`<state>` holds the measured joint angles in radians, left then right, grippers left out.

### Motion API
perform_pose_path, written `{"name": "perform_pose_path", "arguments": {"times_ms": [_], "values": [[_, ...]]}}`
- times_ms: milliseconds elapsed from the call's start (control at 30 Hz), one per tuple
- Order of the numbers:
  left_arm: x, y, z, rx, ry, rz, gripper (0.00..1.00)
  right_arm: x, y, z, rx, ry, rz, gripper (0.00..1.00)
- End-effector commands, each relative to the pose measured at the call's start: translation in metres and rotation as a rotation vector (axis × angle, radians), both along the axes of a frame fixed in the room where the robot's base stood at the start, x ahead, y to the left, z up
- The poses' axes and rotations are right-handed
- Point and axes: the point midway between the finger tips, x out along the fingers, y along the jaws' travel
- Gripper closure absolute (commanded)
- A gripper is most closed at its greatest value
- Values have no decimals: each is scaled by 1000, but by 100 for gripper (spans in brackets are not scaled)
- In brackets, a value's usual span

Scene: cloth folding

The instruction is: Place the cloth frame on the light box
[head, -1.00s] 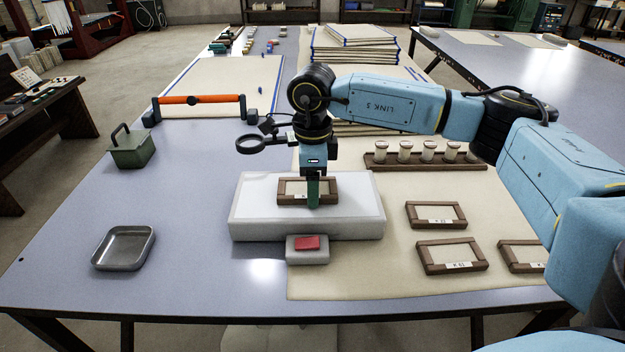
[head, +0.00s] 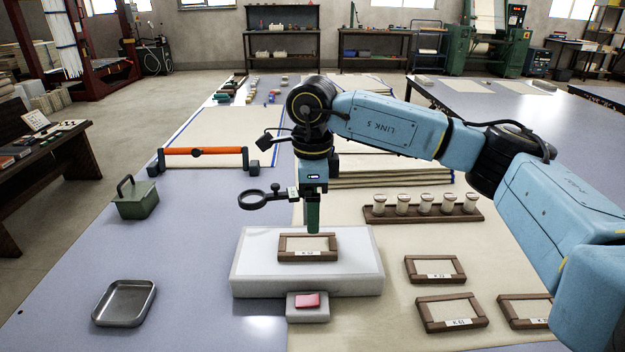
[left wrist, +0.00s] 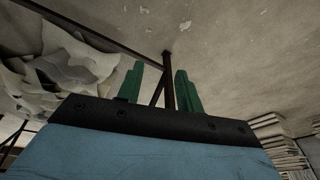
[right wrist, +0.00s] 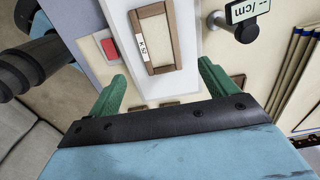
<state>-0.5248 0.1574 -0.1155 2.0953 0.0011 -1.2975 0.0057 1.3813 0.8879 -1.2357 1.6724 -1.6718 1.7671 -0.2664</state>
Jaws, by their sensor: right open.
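The cloth frame, a brown wooden rectangle with pale cloth and a small label (head: 308,246), lies flat on top of the white light box (head: 262,274). My right gripper (head: 313,230) is above the frame, pointing down, apart from it. In the right wrist view its green fingers (right wrist: 163,88) are wide apart with nothing between them. The frame (right wrist: 155,38) and the light box (right wrist: 192,70) show beyond the fingers. My left gripper (left wrist: 160,85) is out of the head view. Its fingers are apart and empty over the floor.
A box with a red button (head: 307,301) adjoins the light box front. Other frames (head: 435,269) lie to the right, with a rack of white spools (head: 422,212) behind. A magnifier ring (head: 252,199) is beside my right wrist. A metal tray (head: 124,303) stands left; the table between is clear.

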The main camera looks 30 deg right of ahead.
Motion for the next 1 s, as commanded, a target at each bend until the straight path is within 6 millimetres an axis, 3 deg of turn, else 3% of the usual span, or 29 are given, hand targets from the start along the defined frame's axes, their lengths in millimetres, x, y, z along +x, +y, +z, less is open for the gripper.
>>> {"name": "perform_pose_path", "arguments": {"times_ms": [100,300,1000], "values": [[-1,6,-12,10,11,0,64,0,0,20,0,-1,0,15],[-2,10,-23,17,14,0,64,0,0,33,1,-1,0,15],[-3,10,-25,17,14,0,64,0,0,34,0,0,0,15]]}}
